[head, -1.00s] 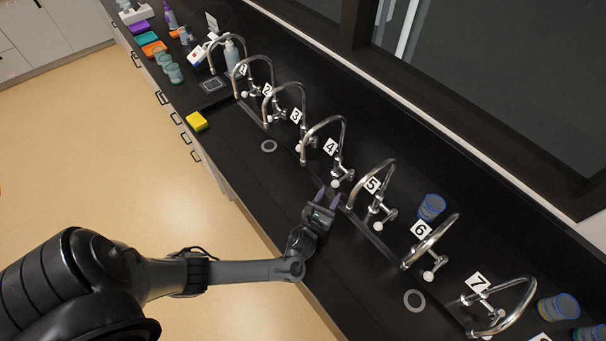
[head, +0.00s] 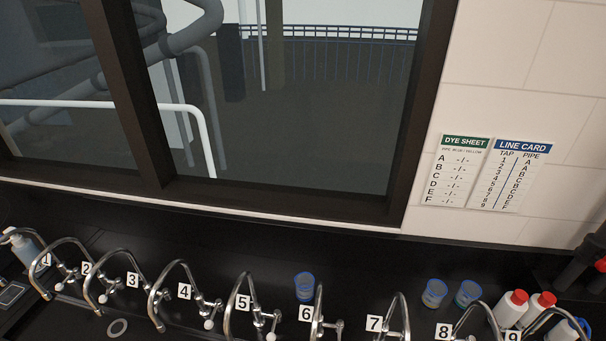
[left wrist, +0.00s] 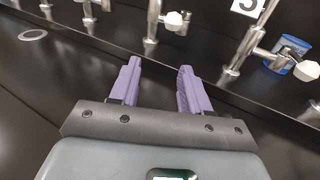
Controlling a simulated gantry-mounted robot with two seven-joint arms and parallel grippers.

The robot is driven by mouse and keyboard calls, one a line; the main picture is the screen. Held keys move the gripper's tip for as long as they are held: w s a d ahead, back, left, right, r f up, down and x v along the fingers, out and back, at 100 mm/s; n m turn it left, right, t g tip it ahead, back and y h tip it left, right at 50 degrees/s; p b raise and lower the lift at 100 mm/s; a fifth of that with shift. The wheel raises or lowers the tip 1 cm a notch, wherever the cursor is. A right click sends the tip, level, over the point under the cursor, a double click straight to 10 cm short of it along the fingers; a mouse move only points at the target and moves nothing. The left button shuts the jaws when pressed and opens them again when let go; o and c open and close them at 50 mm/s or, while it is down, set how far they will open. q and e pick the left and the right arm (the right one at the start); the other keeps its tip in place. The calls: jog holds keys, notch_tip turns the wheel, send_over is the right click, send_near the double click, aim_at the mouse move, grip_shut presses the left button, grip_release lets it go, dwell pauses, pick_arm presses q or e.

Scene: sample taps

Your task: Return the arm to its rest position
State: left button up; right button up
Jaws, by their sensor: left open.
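My left gripper (left wrist: 157,88) shows in the left wrist view, with two purple fingers apart and nothing between them. It is over the black counter (left wrist: 70,75), in front of the tap bases. A chrome tap (left wrist: 240,55) with a white knob stands to its right, and another (left wrist: 152,20) stands ahead. A blue-rimmed cup (left wrist: 287,52) sits behind the right tap. My left arm and gripper are outside the head view. My right gripper is in neither view.
The head view shows a row of numbered taps (head: 243,300). Blue-rimmed cups (head: 304,288) (head: 434,293) and red-capped bottles (head: 511,309) stand behind them. A dye sheet (head: 458,172) and line card (head: 514,175) hang on the wall beside a dark-framed window (head: 400,120).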

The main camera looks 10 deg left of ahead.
pick_arm(q)
jog(key=s+d+r+n+p, duration=0.1)
jog(key=s, duration=0.1)
jog(key=s+d+r+n+g+p, duration=0.1)
jog(key=s, duration=0.1)
jog(key=s+d+r+n+g+p, duration=0.1)
jog(key=s+n, duration=0.1)
jog(key=s, duration=0.1)
jog(key=shift+d+r+h+p, duration=0.15)
jog(key=shift+d+h+p, duration=0.1)
jog(key=shift+h+p, duration=0.15)
jog(key=s+d+r+n+g+h+p, duration=0.1)
jog(key=s+d+r+n+g+h, duration=0.1)
jog(key=r+n, duration=0.5)
jog(key=s+d+r+n+g+h+p, duration=0.1)
jog(key=s+d+r+n+g+h, duration=0.1)
jog(key=s+r+n, duration=0.4)
jog(key=s+d+r+n+g+h+p, duration=0.1)
jog(key=s+d+r+n+g, duration=0.3)
jog(key=n, duration=0.8)
notch_tip(320, 180, up, 4)
jog(key=shift+s+f+n+g+h+p, duration=0.2)
jog(key=shift+s+n+g+h+p, duration=0.25)
jog(key=shift+g, duration=0.55)
